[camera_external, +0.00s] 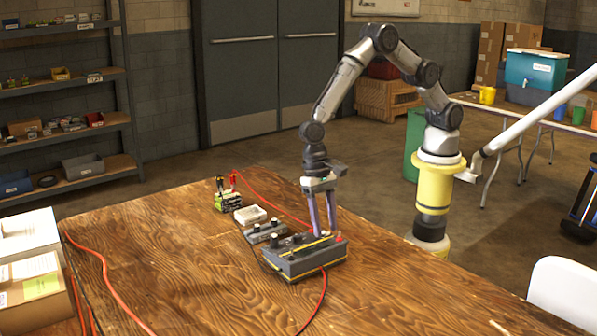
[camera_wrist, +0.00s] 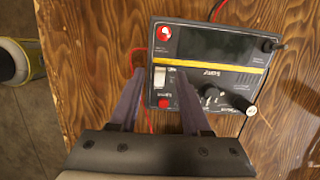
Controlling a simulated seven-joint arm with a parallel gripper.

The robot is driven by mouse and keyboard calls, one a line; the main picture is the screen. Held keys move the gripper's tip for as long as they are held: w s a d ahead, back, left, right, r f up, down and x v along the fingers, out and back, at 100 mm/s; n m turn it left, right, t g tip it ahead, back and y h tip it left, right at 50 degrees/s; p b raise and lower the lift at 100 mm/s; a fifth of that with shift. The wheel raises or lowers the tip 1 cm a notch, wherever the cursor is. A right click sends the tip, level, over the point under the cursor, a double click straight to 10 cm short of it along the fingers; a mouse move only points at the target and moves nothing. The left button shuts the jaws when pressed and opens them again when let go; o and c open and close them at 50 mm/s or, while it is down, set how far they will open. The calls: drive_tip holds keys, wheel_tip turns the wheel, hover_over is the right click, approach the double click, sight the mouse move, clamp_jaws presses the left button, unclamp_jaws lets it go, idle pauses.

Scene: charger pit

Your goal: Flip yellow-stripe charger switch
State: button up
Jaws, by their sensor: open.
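The yellow-stripe charger (camera_external: 305,262) is a dark grey box with a yellow stripe, standing on the wooden table. In the wrist view its top panel (camera_wrist: 215,45) shows the stripe, black knobs, a red part at the upper left and a red part at the lower left. A pale rocker-like switch (camera_wrist: 159,77) sits at the panel's left, below the stripe's end. My gripper (camera_wrist: 160,85) is open and empty, pointing down, its fingers on either side of the switch in the picture. In the external view my gripper (camera_external: 325,233) is at the charger's far edge; contact cannot be told.
Behind the charger stand a smaller grey device (camera_external: 264,233), a white box (camera_external: 250,215) and a green battery-like block (camera_external: 228,202) with clips. A red cable (camera_external: 275,196) runs over the table. White boxes (camera_external: 32,262) stand at the left. The table's front middle is mostly clear.

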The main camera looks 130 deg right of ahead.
drive_tip(key=v, duration=1.3)
drive_tip(key=shift+r, duration=0.4)
